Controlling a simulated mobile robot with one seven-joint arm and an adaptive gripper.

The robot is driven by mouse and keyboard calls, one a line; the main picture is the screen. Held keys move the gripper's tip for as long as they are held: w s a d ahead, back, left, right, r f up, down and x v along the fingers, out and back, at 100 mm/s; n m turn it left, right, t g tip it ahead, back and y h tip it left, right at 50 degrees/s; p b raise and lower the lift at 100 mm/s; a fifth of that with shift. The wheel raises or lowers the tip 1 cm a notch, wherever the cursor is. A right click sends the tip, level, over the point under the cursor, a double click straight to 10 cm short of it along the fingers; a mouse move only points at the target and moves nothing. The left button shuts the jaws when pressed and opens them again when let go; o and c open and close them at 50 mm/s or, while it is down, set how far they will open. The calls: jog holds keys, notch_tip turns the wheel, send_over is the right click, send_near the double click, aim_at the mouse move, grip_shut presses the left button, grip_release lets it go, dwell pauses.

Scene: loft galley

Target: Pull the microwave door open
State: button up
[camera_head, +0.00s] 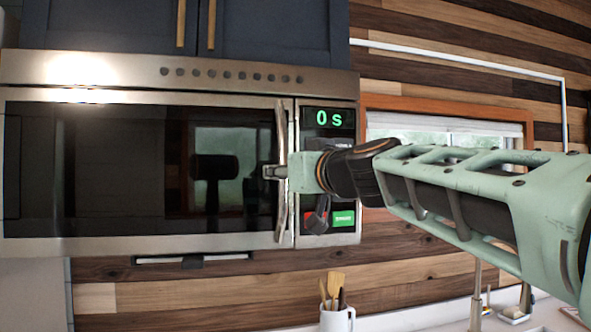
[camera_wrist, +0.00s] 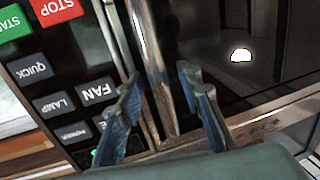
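The microwave (camera_head: 150,75) is a wide stainless steel unit with a dark glass door (camera_head: 100,165) that looks closed, flush with the control panel. Its vertical metal handle (camera_head: 281,125) runs along the door's right edge; the handle (camera_wrist: 152,45) also crosses the middle of the wrist view. My gripper (camera_head: 273,172) is at about mid-height of the handle. In the wrist view my gripper (camera_wrist: 160,80) has its two blue-padded fingers apart, one on each side of the handle. Gaps show between the fingers and the bar, so it looks open around it. The exact contact is hard to see.
The control panel (camera_head: 329,145) with a green "0 s" display is right of the handle, partly behind my arm. Dark cabinets (camera_head: 120,25) hang above. A white mug of utensils (camera_head: 337,318) stands below, and a window (camera_head: 440,130) is at right.

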jog(key=shift+w+a, duration=0.1)
jog(key=shift+w, duration=0.15)
jog(key=shift+c, duration=0.5)
grip_shut()
